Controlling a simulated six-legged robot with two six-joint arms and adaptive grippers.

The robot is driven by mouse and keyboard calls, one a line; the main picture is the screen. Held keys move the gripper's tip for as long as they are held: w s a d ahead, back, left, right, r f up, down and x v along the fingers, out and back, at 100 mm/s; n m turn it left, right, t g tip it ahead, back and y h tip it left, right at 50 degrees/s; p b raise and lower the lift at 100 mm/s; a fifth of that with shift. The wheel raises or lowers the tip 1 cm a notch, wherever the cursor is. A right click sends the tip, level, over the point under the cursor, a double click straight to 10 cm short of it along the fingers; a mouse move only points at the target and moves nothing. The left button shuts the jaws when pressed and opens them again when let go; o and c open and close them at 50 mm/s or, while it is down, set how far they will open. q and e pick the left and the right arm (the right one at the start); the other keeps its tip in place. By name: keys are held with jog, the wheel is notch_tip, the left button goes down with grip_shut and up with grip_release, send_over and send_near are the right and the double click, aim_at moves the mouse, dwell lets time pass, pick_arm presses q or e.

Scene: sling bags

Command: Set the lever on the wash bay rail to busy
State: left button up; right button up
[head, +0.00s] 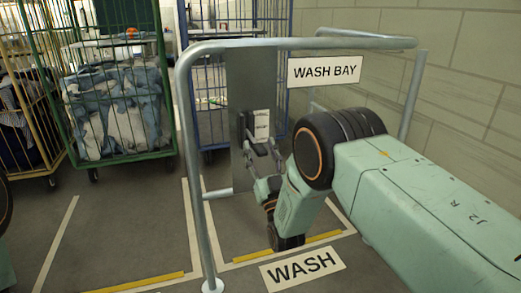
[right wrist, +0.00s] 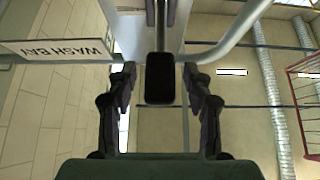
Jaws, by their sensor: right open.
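The wash bay rail (head: 190,130) is a grey tube frame with a flat grey panel (head: 250,82) and a white WASH BAY sign (head: 325,70). A small pale plate (head: 261,125) is on the panel; its marks are too small to read. My right gripper (head: 262,148) is open in front of the panel, just below this plate. In the right wrist view a dark block, seemingly the lever's grip (right wrist: 160,78), lies between the spread fingers (right wrist: 160,88), with a gap on each side. The lever is mostly hidden in the head view, and I cannot tell its setting.
A green cage trolley (head: 110,105) with blue-and-white laundry stands left of the rail. A blue cage trolley (head: 210,30) is behind it. A block wall (head: 460,70) closes the right side. A WASH floor sign (head: 302,268) lies in front.

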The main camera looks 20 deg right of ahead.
notch_tip(320, 180, up, 10)
jog(key=shift+r, duration=0.1)
dwell(0.4)
